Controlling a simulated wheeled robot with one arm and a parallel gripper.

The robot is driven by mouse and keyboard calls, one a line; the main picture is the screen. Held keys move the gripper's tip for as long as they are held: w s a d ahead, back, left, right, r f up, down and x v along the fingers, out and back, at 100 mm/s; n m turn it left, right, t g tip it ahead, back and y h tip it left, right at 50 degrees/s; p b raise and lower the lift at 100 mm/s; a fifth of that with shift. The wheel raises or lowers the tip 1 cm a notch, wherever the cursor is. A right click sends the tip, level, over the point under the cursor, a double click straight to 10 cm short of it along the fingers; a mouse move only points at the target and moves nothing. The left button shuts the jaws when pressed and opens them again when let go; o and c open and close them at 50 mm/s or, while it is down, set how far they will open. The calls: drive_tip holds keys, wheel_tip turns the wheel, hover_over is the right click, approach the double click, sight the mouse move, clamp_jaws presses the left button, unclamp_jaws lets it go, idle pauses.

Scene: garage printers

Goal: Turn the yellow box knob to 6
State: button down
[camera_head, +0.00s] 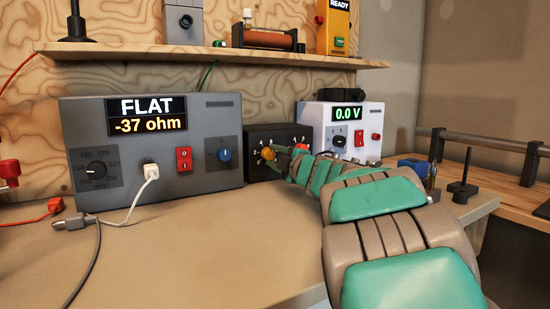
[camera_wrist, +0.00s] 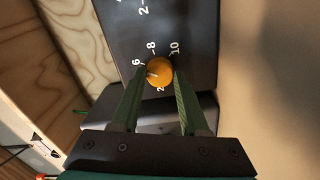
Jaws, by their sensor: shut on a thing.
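The yellow-orange knob (camera_wrist: 160,72) sits on the face of a black box (camera_wrist: 180,30) with white numbers around it; 6, 8 and 10 can be read in the wrist view. A small pale mark shows on the knob, but I cannot tell for sure which number it points to. My gripper (camera_wrist: 163,76) has a finger on each side of the knob and is shut on it.
A grey meter (camera_head: 215,115) reading "FLAT -37 ohm" stands left of the black box. A white unit (camera_head: 368,117) reading "0.0 V" stands to the right, partly behind my arm. A shelf (camera_head: 150,53) runs above. The bench front (camera_head: 200,250) is mostly clear, apart from cables.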

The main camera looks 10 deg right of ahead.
drive_tip(key=shift+f, duration=0.1)
drive_tip(key=shift+c, duration=2.1)
unclamp_jaws()
drive_tip(key=shift+s, duration=0.1)
drive_tip(key=shift+v, duration=3.8)
